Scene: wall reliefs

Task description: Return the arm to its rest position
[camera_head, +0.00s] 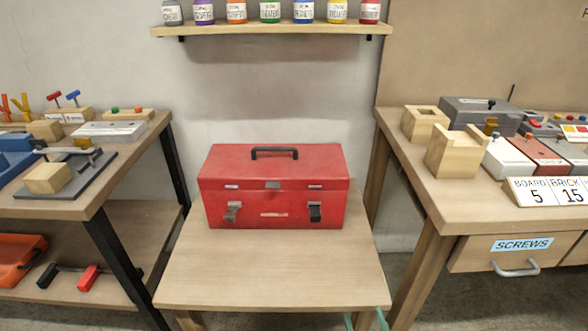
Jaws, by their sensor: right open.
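My right gripper (365,320) shows only as two greenish fingertips at the bottom edge, at the front right of the small middle table (270,282). The tips are apart with nothing visible between them. The rest of my right arm is out of frame. My left gripper is not in view. A red toolbox (273,187) stands on the middle table with its lid down and its dark handle (274,152) on top. Its left latch (232,211) looks grey and tilted; its right latch (315,212) looks dark and upright. The gripper is apart from the toolbox.
A left bench (85,190) carries wooden blocks and tools, with an orange tray (18,262) below. A right bench (420,180) holds blocks, boxes and number cards above a SCREWS drawer (500,252). A shelf (270,29) of jars hangs above. The middle table's front is clear.

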